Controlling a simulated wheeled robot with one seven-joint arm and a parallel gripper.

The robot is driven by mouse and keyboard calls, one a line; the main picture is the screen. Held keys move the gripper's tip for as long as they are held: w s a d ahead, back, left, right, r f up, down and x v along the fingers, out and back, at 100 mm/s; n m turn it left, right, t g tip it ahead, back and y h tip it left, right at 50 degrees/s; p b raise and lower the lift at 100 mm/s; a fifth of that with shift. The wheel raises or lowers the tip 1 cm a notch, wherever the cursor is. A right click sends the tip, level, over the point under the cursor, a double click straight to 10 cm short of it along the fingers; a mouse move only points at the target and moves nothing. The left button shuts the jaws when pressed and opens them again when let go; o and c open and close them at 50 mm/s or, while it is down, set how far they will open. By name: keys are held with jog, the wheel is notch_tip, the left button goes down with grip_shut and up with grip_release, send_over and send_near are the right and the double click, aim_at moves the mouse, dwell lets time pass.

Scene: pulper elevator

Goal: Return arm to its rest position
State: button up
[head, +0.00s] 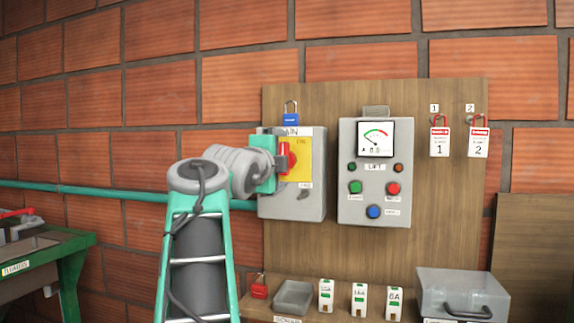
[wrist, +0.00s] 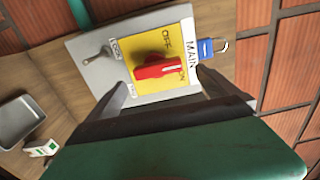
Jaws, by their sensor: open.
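My gripper (head: 279,161) is in front of the grey main switch box (head: 308,206) on the wooden board. In the wrist view, the open fingers (wrist: 163,92) point at the box, one on each side of the red switch handle (wrist: 160,67). Whether they touch it cannot be told. The handle sits on a yellow plate (wrist: 138,52) marked OFF and ON, with one end beside the ON word. In the head view, the handle (head: 292,158) stands upright, partly hidden by my gripper. My arm reaches up and to the right, away from any folded pose.
A blue padlock (head: 291,119) hangs just above the box. The lift control panel (head: 374,205) is close on the right. Two tags (head: 439,142) hang farther right. Below, a shelf holds a red padlock (head: 259,288), a grey tray (head: 293,298), small fuses and a clear-lidded box (head: 463,290).

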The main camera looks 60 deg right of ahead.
jog(key=shift+s+a, duration=0.15)
jog(key=shift+a, duration=0.8)
